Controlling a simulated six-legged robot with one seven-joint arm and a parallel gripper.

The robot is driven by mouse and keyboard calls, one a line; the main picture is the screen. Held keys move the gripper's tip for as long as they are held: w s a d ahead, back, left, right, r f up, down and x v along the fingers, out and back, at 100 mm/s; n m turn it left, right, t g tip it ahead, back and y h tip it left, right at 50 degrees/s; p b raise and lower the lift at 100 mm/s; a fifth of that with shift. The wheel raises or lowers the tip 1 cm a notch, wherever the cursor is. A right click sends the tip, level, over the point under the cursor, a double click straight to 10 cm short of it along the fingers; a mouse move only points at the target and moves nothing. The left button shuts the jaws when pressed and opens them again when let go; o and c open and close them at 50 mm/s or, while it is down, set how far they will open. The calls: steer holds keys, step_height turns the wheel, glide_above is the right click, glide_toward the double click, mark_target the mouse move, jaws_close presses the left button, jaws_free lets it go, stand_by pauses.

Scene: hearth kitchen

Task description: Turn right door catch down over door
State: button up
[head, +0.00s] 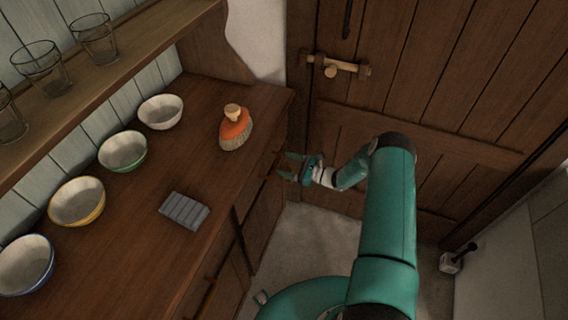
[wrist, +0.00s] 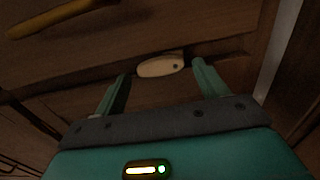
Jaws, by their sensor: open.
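In the wrist view a pale wooden catch (wrist: 157,67) lies nearly level on the dark cabinet front, with a small dark pivot spot near its right end. My gripper (head: 283,165) is open in front of the counter's cabinet, at its far end. In the wrist view its two green fingers stand on either side of the catch, one to the left and one to the right. I cannot tell whether either finger touches it. The dark cabinet door (wrist: 150,92) shows below the catch, partly hidden by my gripper. The catch cannot be made out in the head view.
A wooden pull (wrist: 60,18) is above left of the catch. On the counter (head: 130,235) stand several bowls, an orange brush (head: 235,128) and a grey ridged block (head: 184,210). A plank door (head: 440,75) closes the back. An iron-headed object (head: 452,262) sits on the floor right.

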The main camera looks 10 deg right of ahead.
steer(key=shift+x, duration=0.85)
steer(key=c, duration=1)
steer(key=shift+n, duration=0.3)
steer(key=shift+w+d+f+n, duration=0.2)
steer(key=shift+w+f+n, duration=0.15)
steer(key=shift+n, duration=2.55)
steer(key=shift+w+d+f+n, duration=0.2)
steer(key=shift+d+f+n, duration=0.1)
steer(key=shift+n, duration=2.6)
steer(key=shift+w+d+f+n, duration=0.15)
steer(key=shift+w+f+n, duration=0.2)
steer(key=shift+n, duration=2.55)
